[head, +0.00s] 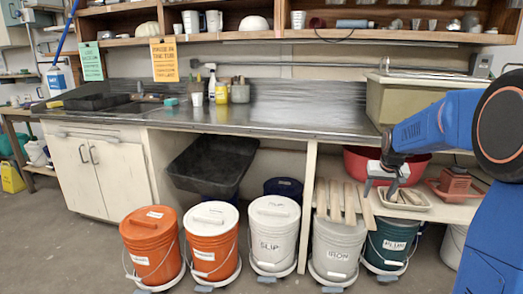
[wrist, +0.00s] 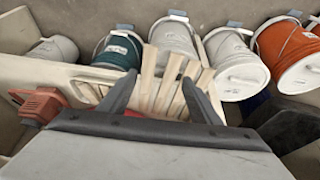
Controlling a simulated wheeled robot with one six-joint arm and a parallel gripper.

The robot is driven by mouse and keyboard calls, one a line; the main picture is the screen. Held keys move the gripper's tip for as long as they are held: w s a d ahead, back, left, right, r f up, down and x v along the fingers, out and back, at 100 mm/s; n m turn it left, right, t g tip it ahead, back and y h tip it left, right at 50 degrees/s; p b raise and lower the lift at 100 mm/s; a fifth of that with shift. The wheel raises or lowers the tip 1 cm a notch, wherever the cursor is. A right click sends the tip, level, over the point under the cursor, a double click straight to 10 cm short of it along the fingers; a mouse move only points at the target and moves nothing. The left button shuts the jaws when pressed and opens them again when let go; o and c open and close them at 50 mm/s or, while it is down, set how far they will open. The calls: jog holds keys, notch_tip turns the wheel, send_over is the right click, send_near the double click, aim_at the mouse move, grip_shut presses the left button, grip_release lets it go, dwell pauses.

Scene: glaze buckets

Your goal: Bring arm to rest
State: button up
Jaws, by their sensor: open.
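My blue arm reaches in from the right edge of the head view, with my gripper (head: 381,194) pointing down near the low shelf at the right. In the wrist view my gripper (wrist: 158,77) shows two dark fingers spread apart. Nothing is held between them. Beyond the fingers are pale wooden slats (wrist: 168,90), which also show in the head view (head: 349,203) left of my gripper. Whether the fingers touch anything below cannot be told.
A tray (head: 412,208), a red basin (head: 357,160) and a red block-like tool (head: 455,184) are close by. Below stand the IRON bucket (head: 338,250), the dark PLUN bucket (head: 388,245), the SLIP bucket (head: 273,235) and orange buckets (head: 212,242). Open floor lies in front.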

jog(key=s+a+r, duration=0.4)
jog(key=s+a, duration=0.2)
jog(key=s, duration=0.5)
jog(key=s+a+f+n, duration=0.1)
jog(key=s+a, duration=0.2)
jog(key=s, duration=0.7)
jog(key=s+a+f+n, duration=0.1)
jog(key=s+a, duration=0.3)
jog(key=s, duration=0.7)
jog(key=s+a+f+y, duration=0.1)
jog(key=s+a+f, duration=0.1)
jog(key=s, duration=0.8)
jog(key=shift+s+a+n, duration=0.2)
jog(key=shift+a+n, duration=0.2)
jog(key=shift+a, duration=0.4)
